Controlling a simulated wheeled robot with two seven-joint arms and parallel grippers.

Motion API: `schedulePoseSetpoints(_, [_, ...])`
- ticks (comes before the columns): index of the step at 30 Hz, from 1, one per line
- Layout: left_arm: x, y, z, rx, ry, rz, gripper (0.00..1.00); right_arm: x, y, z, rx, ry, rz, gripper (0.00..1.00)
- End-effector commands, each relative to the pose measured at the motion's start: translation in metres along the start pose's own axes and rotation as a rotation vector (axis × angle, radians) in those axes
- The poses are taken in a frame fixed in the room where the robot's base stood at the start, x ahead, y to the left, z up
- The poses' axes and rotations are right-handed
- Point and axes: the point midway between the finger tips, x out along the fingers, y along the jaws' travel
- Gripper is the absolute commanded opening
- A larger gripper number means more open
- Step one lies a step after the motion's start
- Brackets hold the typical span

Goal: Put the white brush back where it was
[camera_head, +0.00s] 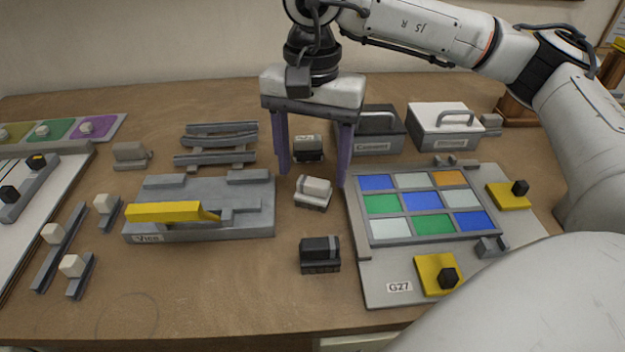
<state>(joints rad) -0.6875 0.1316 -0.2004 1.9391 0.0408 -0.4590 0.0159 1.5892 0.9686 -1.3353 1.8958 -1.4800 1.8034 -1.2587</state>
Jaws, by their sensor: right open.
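The white brush (314,188), a small white block with dark bristles underneath, stands on the table between the vice and the glass panel. My right gripper (313,179) comes down from above with its two purple fingers spread wide. It is open and empty. In the picture its fingertips lie left and right of the white brush's far part; I cannot tell their exact height over the table. A black brush (320,250) stands nearer the front. Another dark brush with a pale top (308,146) stands farther back, seen between the fingers. My left gripper is not in view.
A grey vice (255,220) with a yellow handle (165,211) is on the left. The glass panel (382,202) in its board is on the right. Grey boxes (380,128) and a white-lidded box (443,120) stand behind. The front middle table is clear.

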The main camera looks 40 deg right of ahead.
Motion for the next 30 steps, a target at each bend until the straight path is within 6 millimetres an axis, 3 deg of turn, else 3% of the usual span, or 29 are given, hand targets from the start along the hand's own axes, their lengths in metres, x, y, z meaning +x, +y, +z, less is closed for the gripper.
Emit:
schedulePoseSetpoints(6, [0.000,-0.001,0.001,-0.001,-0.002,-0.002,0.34,-0.046,-0.001,0.000,-0.001,0.000,-0.003,0.63])
schedulePoseSetpoints(12, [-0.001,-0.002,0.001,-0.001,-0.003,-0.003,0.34,-0.067,0.000,0.000,-0.001,0.000,0.000,0.63])
schedulePoseSetpoints(30, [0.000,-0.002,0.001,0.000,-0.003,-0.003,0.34,-0.070,0.000,0.000,-0.002,-0.001,0.001,0.63])
